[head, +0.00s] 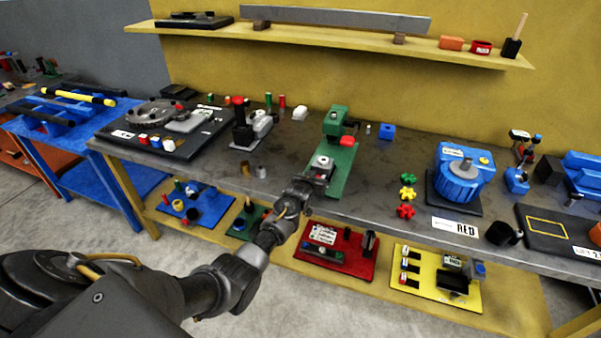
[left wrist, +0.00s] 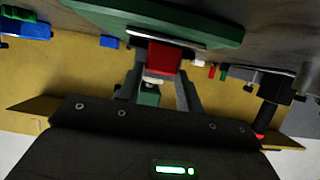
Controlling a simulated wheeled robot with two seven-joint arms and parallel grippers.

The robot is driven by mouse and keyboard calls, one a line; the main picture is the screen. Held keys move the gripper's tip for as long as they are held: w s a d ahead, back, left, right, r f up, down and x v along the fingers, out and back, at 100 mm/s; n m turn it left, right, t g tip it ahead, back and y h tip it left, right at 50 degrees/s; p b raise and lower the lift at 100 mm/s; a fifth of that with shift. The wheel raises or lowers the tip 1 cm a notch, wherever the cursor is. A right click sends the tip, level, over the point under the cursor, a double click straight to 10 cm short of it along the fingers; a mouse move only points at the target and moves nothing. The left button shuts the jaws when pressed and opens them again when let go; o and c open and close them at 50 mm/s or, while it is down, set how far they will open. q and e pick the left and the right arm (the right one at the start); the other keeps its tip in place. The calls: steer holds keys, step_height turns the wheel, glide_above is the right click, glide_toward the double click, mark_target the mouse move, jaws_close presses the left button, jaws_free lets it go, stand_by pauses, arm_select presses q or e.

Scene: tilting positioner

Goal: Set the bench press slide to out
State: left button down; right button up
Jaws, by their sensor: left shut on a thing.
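The green bench press (head: 335,122) stands on a long green base (head: 345,168) on the grey bench, with a red part (head: 347,141) at its head. Its pale metal slide (head: 321,162) lies low at the front of the base. My left gripper (head: 318,175) is at the front end of the slide. In the left wrist view the left gripper (left wrist: 161,66) is shut on a red block (left wrist: 162,57), which looks like the slide's handle, beneath a metal plate. The fingers hide part of the block. My right gripper is not in view.
Red, yellow and green knobs (head: 407,194) and a blue motor (head: 458,180) stand right of the press. A black clamp stand (head: 243,130) is on its left. Red (head: 335,252) and yellow (head: 437,277) trays lie on the lower shelf. Bare bench (head: 285,150) lies left of the press.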

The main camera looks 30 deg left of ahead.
arm_select(q)
steer(key=shift+s+d+f, duration=0.1)
steer(key=shift+s+d, duration=0.05)
steer(key=shift+s, duration=0.1)
steer(key=shift+f, duration=0.15)
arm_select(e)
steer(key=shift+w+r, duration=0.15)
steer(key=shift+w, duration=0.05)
arm_select(q)
steer(key=c, duration=1.3)
jaws_free()
steer(key=shift+s, duration=0.1)
steer(key=o, duration=0.4)
steer(key=shift+s+r, duration=0.15)
steer(key=shift+r, duration=0.1)
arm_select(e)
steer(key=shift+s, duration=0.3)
